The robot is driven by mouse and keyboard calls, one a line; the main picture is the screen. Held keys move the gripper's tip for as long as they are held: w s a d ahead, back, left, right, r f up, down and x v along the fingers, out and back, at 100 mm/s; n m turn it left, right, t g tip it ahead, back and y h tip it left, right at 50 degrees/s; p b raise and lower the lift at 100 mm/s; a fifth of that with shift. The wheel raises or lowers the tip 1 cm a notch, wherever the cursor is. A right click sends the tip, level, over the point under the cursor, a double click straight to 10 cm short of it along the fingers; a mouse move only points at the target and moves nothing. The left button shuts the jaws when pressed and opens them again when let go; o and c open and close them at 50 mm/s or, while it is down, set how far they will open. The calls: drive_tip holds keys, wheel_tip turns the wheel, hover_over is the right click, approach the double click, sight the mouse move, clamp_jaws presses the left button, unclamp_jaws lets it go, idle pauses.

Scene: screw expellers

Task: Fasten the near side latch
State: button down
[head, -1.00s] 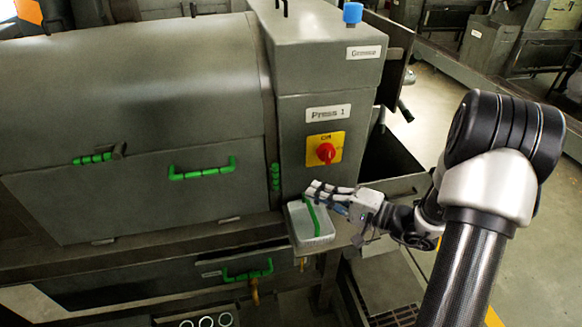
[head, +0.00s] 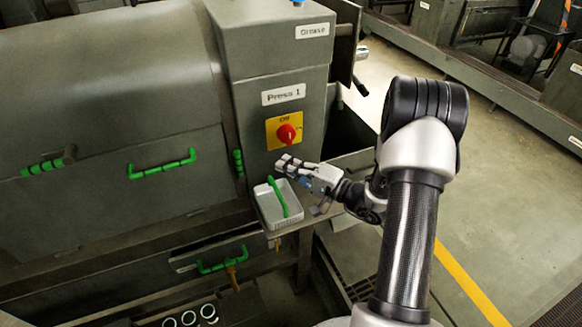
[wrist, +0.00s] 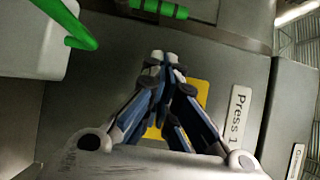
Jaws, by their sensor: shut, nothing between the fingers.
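The press (head: 110,110) has a green-gripped latch handle (head: 45,167) at the left of its cover and a short upright green grip (head: 239,163) at the cover's right edge. I cannot tell which is the near side latch. A green grip (wrist: 165,8) also shows at the top of the wrist view. My gripper (head: 285,164) is shut and empty, in front of the press box below the red switch and above the white tray. In the wrist view its fingertips (wrist: 159,60) are together, apart from the green grip.
A white tray (head: 264,203) with a green-handled tool (head: 279,196) sits just below my gripper. A red switch on a yellow plate (head: 285,132) is close above. A green cover handle (head: 162,164) and a lower drawer handle (head: 222,262) stick out. Open floor (head: 500,200) lies to the right.

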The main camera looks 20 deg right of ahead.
sight(238, 162)
drive_tip(key=x, duration=0.6)
drive_tip(key=shift+w+a, duration=0.2)
drive_tip(key=shift+a, duration=0.75)
drive_tip(key=shift+w+a, duration=0.2)
drive_tip(key=shift+a, duration=0.75)
drive_tip(key=shift+r, duration=0.1)
